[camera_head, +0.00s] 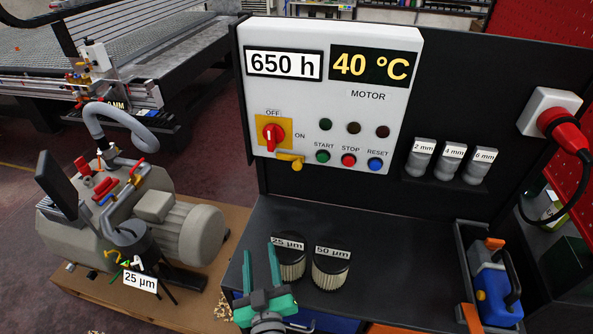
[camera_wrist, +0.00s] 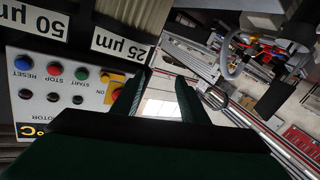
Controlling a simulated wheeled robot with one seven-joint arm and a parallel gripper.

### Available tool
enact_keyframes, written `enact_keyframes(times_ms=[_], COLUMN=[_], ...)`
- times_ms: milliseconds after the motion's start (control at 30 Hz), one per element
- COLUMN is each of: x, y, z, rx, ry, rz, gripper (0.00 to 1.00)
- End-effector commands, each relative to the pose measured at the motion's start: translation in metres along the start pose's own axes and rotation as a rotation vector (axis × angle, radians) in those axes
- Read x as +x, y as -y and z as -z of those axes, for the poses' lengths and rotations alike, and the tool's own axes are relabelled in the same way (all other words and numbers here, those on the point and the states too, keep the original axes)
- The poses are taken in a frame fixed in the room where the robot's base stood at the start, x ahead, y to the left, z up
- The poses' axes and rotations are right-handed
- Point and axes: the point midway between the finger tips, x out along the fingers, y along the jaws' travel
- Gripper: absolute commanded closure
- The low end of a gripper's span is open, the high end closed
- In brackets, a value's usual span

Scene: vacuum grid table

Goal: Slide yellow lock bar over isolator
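The isolator is a red rotary switch (camera_head: 273,134) on a yellow plate on the white control panel (camera_head: 400,50), between the OFF and ON labels. The yellow lock bar (camera_head: 290,160) sits low and to the right of the switch, beside it and not over the red knob. My gripper (camera_head: 262,275) is in front of and below the panel, above the dark shelf, with its fingers spread and nothing between them. In the wrist view the fingers of my gripper (camera_wrist: 160,95) stand apart, and the yellow switch plate (camera_wrist: 115,92) shows partly behind the left finger.
Two filters marked 25 µm (camera_head: 287,258) and 50 µm (camera_head: 331,267) stand on the shelf, close to the right of my gripper. A blue case (camera_head: 490,285) is at the right. A pump (camera_head: 130,220) with a grey hose stands at the left. Space in front of the panel is clear.

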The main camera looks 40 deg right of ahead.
Motion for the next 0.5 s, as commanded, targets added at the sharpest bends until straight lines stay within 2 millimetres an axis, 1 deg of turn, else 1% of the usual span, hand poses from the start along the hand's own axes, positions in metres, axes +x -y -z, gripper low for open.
enact_keyframes(times_ms=[33,200,300,400,500], x=[0.013,0.045,0.057,0.064,0.067], y=[-0.009,-0.047,-0.069,-0.087,-0.099], z=[0.015,0.051,0.069,0.083,0.090], rx=[0.018,0.095,0.148,0.199,0.236], ry=[-0.010,-0.010,-0.005,0.001,0.008], rz=[-0.041,-0.190,-0.272,-0.338,-0.382], gripper=[0.60,0.60,0.60,0.60,0.60])
